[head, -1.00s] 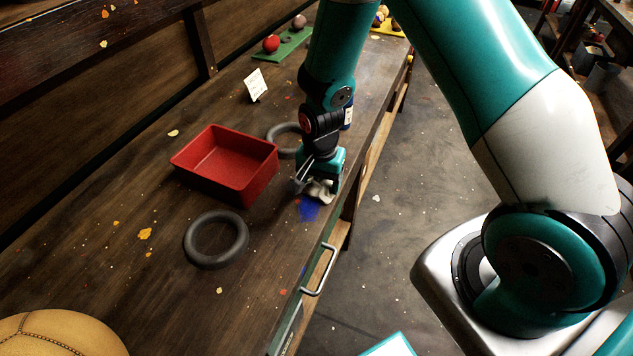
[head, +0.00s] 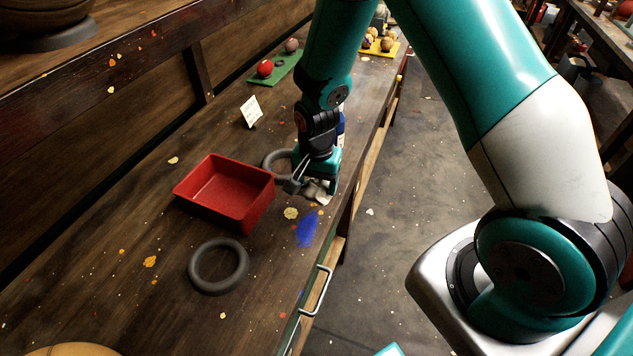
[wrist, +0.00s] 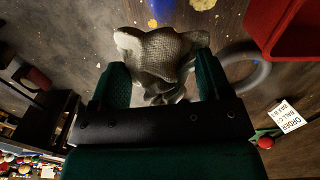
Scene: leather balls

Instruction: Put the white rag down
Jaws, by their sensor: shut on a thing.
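The white rag (wrist: 162,55) is a crumpled cloth held between the two fingers of my gripper (wrist: 160,85) in the wrist view. In the head view my gripper (head: 316,186) is low over the bench near its front edge, with a small pale part of the rag (head: 319,197) showing under it. The fingers hide much of the rag there. I cannot tell whether the rag touches the bench top (head: 130,215). A blue paint smear (head: 307,229) lies on the bench just nearer than the gripper.
A red tray (head: 215,199) stands left of my gripper. One dark ring (head: 218,266) lies nearer; another (head: 276,160) lies behind the gripper. A white card (head: 251,111), a green mat (head: 281,68) with balls and a yellow mat (head: 386,50) are farther back. A drawer handle (head: 317,291) juts from the bench front.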

